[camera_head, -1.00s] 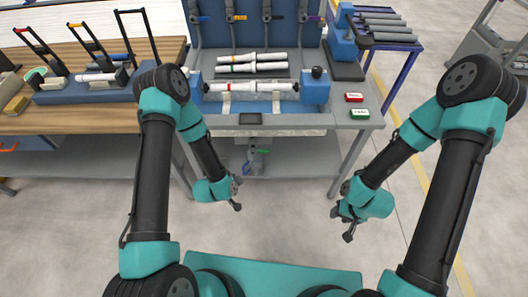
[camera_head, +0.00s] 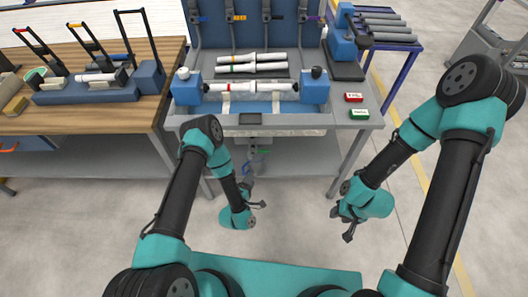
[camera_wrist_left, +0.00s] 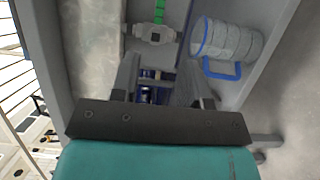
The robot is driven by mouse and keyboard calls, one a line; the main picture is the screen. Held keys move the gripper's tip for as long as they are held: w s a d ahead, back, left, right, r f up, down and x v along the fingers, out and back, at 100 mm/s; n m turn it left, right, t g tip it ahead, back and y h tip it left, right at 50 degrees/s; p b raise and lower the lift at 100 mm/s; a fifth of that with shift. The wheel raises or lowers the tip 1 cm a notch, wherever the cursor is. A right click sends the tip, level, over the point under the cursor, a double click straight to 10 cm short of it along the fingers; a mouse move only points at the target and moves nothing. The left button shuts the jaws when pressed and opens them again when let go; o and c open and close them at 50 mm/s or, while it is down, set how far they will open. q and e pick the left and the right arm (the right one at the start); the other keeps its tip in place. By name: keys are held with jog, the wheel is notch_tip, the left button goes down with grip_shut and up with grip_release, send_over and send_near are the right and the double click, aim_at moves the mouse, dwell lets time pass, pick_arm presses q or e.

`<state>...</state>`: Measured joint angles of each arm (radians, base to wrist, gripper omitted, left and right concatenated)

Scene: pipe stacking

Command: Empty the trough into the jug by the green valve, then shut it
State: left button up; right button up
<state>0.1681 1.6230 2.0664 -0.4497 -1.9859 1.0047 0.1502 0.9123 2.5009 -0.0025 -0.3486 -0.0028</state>
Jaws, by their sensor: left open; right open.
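The trough (camera_head: 262,108) is a blue-lined basin set in the grey bench top. The green valve handle (camera_head: 265,151) shows small under the bench; in the left wrist view it is a green bar (camera_wrist_left: 160,12) on a grey valve body (camera_wrist_left: 154,33). The jug is a clear, ribbed vessel with a blue rim and handle (camera_wrist_left: 228,45), right of the valve there. My left gripper (camera_head: 256,196) is open and empty, low in front of the bench; its spread fingers (camera_wrist_left: 158,88) point towards the valve side. My right gripper (camera_head: 347,222) is open and empty, away from the bench.
A white pipe with red bands (camera_head: 245,87) lies across the trough between blue clamps. Several pipes (camera_head: 252,62) lie behind it. Bench legs flank the under-bench space; the floor in front is clear.

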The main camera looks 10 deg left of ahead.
aim_at(263, 152)
pick_arm(q)
jog(key=x, duration=1.7)
jog(key=shift+w, duration=0.25)
grip_shut()
